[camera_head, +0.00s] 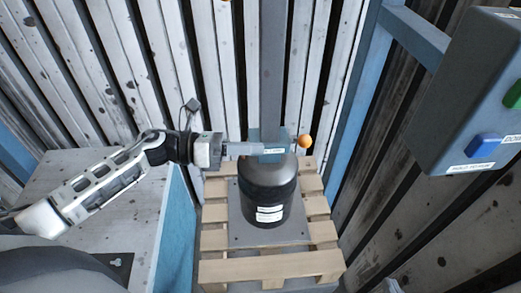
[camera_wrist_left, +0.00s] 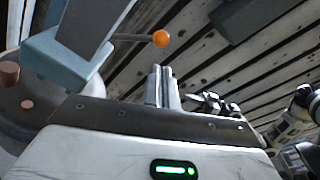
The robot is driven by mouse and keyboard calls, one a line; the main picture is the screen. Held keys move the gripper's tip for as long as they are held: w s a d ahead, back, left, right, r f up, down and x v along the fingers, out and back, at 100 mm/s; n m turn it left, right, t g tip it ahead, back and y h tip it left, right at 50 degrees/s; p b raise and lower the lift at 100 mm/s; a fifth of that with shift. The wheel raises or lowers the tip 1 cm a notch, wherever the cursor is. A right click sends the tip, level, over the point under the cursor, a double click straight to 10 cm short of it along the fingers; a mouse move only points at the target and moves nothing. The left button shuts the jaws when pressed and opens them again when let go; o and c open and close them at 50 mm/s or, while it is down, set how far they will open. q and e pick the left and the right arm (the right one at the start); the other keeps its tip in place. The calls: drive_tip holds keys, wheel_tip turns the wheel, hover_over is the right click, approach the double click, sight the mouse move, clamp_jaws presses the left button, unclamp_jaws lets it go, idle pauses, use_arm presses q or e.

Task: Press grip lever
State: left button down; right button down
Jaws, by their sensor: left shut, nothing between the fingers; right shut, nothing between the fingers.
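The lever is a thin rod with an orange ball (camera_head: 304,141) at its end. It sticks out from a blue-grey block (camera_head: 270,134) on the grey column above the dark cylindrical housing (camera_head: 266,190). The ball also shows in the left wrist view (camera_wrist_left: 161,38). My left gripper (camera_head: 260,150) is shut and empty, its fingers reaching right across the front of the block. In the left wrist view its fingertips (camera_wrist_left: 161,70) are just below the ball; touching cannot be told.
The housing stands on a grey plate (camera_head: 240,236) on a wooden pallet (camera_head: 270,267). A grey control box (camera_head: 460,100) with a blue and a green button hangs at the right. A pale cabinet (camera_head: 95,180) stands at the left. Slatted walls (camera_head: 190,60) close in the back and right.

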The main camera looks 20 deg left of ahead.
use_arm(q)
drive_tip(key=s+d+f+m+t+y, duration=0.1)
drive_tip(key=s+d+f+m+y, duration=0.2)
drive_tip(key=m, duration=1.3)
drive_tip(key=s+d+f+m+t+y, duration=0.2)
drive_tip(key=s+d+f+m+y, duration=0.2)
drive_tip(key=m, duration=1.2)
drive_tip(key=s+f+y, duration=0.3)
drive_tip(key=s+y, duration=0.1)
drive_tip(key=s, duration=0.1)
drive_tip(key=shift+d+f, duration=0.25)
use_arm(e)
drive_tip(key=shift+f, duration=0.15)
